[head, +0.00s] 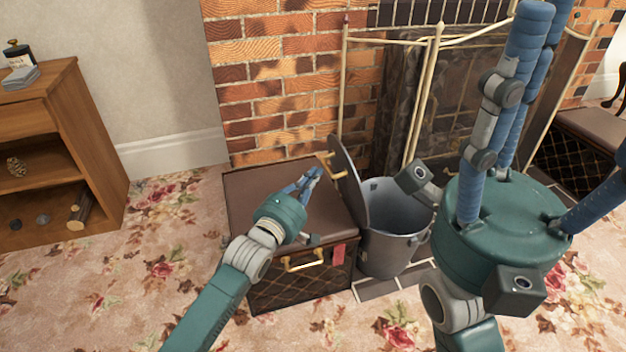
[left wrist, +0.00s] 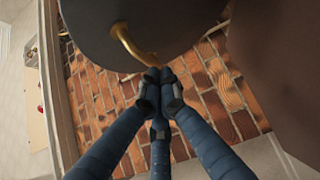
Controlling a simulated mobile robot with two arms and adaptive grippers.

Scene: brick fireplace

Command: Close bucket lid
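The grey metal bucket (head: 388,243) stands on the hearth edge beside a brown trunk. Its round dark lid (head: 349,187) stands tipped up at the bucket's left rim, open. A gold handle (head: 338,172) sits on the lid's outer face, toward the left gripper, and also shows in the left wrist view (left wrist: 128,42). My left gripper (head: 315,174) is over the trunk, fingers closed together, tips very near the handle; I cannot tell whether they touch it. My right gripper (head: 512,115) is large in the foreground, fingers spread upward and apart, seemingly empty; some fingertips are out of frame.
The brown trunk (head: 262,190) with a gold handle lies under my left gripper. Gold fireplace screen rails (head: 424,95) and the brick wall (head: 270,85) stand behind the bucket. A wooden shelf (head: 60,150) is at left. Flowered carpet (head: 140,275) is clear in front.

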